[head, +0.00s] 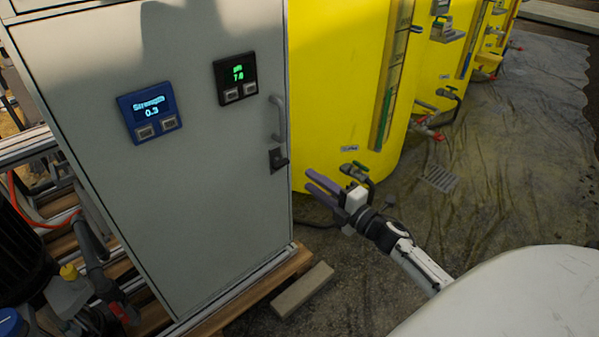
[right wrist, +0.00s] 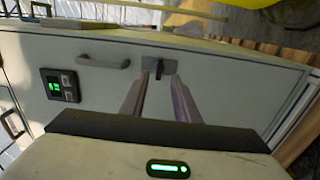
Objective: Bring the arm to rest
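My right gripper (head: 308,180) is in front of the lower right part of a grey cabinet (head: 190,210). Its two purple fingers are apart with nothing between them, and they point toward the cabinet's latch (head: 278,159). In the head view the fingertips are a little right of and below the latch. In the right wrist view the latch (right wrist: 158,68) appears between the open fingertips (right wrist: 159,80), beyond them; the exact gap cannot be judged. My left gripper is not in view.
The cabinet door has a handle (head: 278,117), a blue "Strength 0.3" display (head: 149,111) and a black pH display (head: 236,77). Yellow tanks (head: 335,90) with valves stand behind. Pipes and a pump (head: 20,255) are at left. A loose block (head: 303,290) lies on the floor.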

